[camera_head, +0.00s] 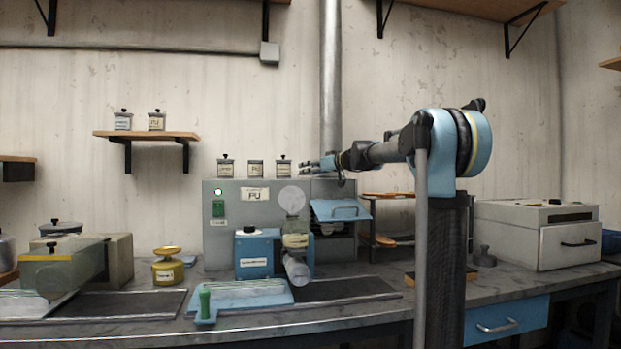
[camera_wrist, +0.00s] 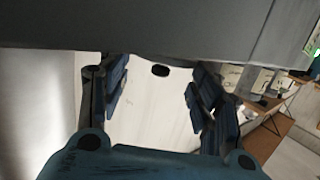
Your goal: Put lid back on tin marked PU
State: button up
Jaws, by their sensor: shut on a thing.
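Two more tins stand on the wall shelf; the right-hand one (camera_head: 157,123) seems to read PU. My gripper (camera_head: 305,165) points left, just right of the right tin, above the machine top. In the wrist view, which looks upside down, a black knob (camera_wrist: 160,71) shows between my spread fingers. I take it for the knob of the lid my gripper holds; contact is not clear.
The grey machine (camera_head: 235,235) bears a PU sign and an open blue flap (camera_head: 341,210). A vertical pipe (camera_head: 331,80) stands behind my gripper. A yellow scale (camera_head: 167,268) and a blue box (camera_head: 254,255) stand on the bench. A white cabinet (camera_head: 520,235) is at right.

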notch_tip(320, 180, up, 9)
jog(key=s+a+r+n+g+y, duration=0.15)
jog(key=s+a, duration=0.25)
jog(key=a, duration=0.6)
jog(key=s+a+r, duration=0.2)
jog(key=s+a, duration=0.2)
jog(key=a, duration=0.5)
notch_tip(320, 180, down, 6)
jog(key=shift+w, duration=0.25)
jog(key=shift+s+a+f, duration=0.1)
dwell(2.0)
jog(key=o, duration=0.9)
jog(key=o, duration=0.4)
jog(key=shift+o, duration=0.2)
